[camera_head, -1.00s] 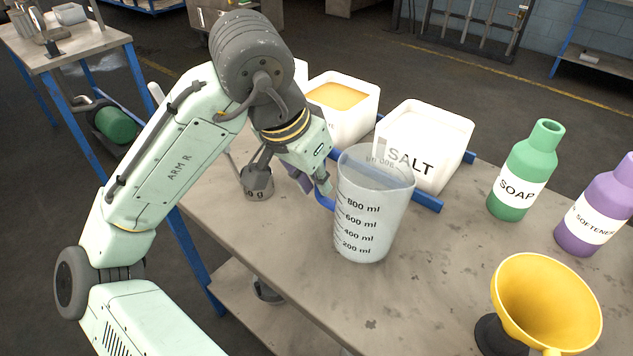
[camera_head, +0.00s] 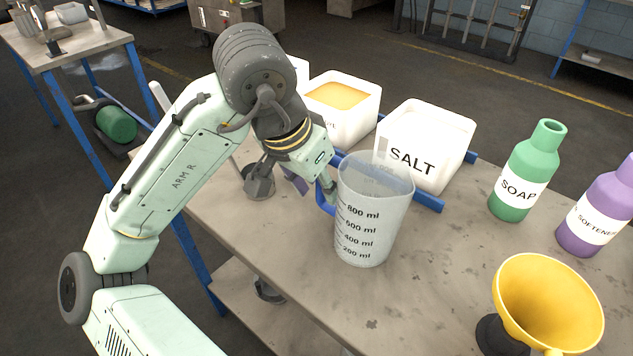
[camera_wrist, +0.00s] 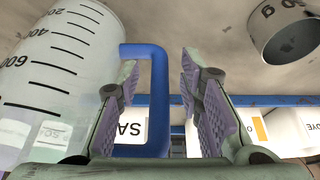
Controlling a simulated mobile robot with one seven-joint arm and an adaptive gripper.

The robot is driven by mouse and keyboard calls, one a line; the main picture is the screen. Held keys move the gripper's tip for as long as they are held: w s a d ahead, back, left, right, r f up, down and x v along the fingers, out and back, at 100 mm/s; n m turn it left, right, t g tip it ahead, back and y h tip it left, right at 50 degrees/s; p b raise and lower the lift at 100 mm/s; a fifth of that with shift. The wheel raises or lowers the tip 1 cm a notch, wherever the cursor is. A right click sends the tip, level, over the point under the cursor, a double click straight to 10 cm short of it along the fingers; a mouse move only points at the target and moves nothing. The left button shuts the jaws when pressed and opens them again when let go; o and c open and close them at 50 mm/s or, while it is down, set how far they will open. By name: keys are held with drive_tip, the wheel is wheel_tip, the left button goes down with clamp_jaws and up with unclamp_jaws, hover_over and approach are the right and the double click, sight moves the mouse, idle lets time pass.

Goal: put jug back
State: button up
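The jug (camera_head: 372,225) is a clear, greyish measuring jug with black ml marks and a blue handle (camera_head: 325,198). It stands upright on the grey table, just in front of the salt box. My gripper (camera_head: 312,190) is at its handle side, left of the jug. In the wrist view, the jug (camera_wrist: 65,70) fills the left, and the upright bar of the blue handle (camera_wrist: 160,100) lies between the two purple-padded fingers of my gripper (camera_wrist: 160,85). Gaps show beside the bar, so the fingers are open around it. The handle is partly hidden in the head view.
The salt box (camera_head: 425,145) and a box of orange powder (camera_head: 340,105) stand behind the jug. A metal weight cup (camera_head: 259,183) is left of my gripper. Green soap (camera_head: 524,172) and purple softener (camera_head: 598,210) bottles and a yellow funnel (camera_head: 545,300) are at right.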

drive_tip(key=shift+r, duration=0.1)
drive_tip(key=v, duration=1.2)
drive_tip(key=shift+w+d+r, duration=0.1)
drive_tip(key=shift+w, duration=0.05)
